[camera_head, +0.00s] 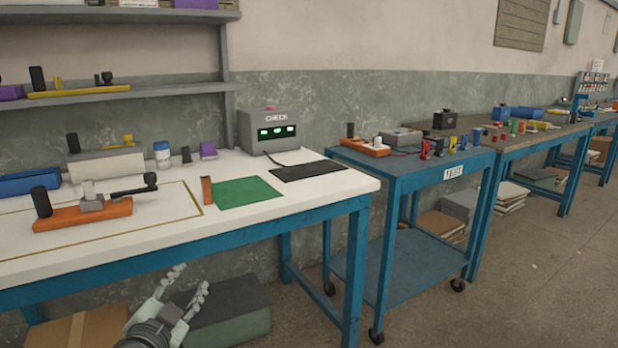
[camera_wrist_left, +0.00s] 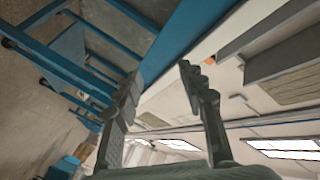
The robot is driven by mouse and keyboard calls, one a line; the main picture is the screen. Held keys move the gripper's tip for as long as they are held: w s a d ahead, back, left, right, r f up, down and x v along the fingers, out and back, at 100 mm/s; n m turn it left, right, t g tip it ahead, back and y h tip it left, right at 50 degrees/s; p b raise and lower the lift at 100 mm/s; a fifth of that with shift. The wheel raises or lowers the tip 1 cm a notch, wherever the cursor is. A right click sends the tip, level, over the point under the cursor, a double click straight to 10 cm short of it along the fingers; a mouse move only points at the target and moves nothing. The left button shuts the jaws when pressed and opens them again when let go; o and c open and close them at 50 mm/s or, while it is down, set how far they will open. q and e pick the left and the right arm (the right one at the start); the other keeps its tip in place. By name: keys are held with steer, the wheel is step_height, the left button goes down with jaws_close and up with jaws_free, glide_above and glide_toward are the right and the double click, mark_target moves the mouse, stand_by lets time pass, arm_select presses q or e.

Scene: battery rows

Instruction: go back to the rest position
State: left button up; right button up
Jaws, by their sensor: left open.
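My left gripper (camera_head: 180,290) is low in the head view, in front of the white-topped table (camera_head: 330,192) and below the level of its top. Its two fingers are spread apart with nothing between them. In the left wrist view the same gripper (camera_wrist_left: 162,75) shows open and empty, with the table's blue frame beyond its fingertips. My right gripper is not in view.
The table's front edge and blue leg (camera_head: 355,275) are close to my left gripper. Boxes (camera_head: 228,310) stand on the floor under the table. A blue cart (camera_head: 405,265) stands to the right. Open floor (camera_head: 530,280) lies at the right.

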arm_select(q)
steer(key=s+a+f+n+g+y, duration=0.1)
steer(key=s+a+f+n+g, duration=0.15)
steer(key=s+f, duration=0.5)
steer(key=s+a+f+n+g+y, duration=0.15)
steer(key=s+f+g, duration=0.25)
steer(key=f, duration=0.6)
steer(key=s+f+n+g, duration=0.1)
steer(key=s+f+g, duration=0.2)
steer(key=s+f, duration=0.3)
steer(key=s+d+f+n+g, duration=0.1)
steer(key=s+f+g, duration=0.3)
steer(key=s, duration=0.9)
step_height(320, 180, down, 3)
steer(key=shift+s+d+r+n+p, duration=0.15)
steer(key=shift+n+p, duration=0.2)
steer(key=shift+n, duration=0.45)
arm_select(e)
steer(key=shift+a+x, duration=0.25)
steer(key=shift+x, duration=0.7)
arm_select(q)
steer(key=shift+g+h, duration=0.25)
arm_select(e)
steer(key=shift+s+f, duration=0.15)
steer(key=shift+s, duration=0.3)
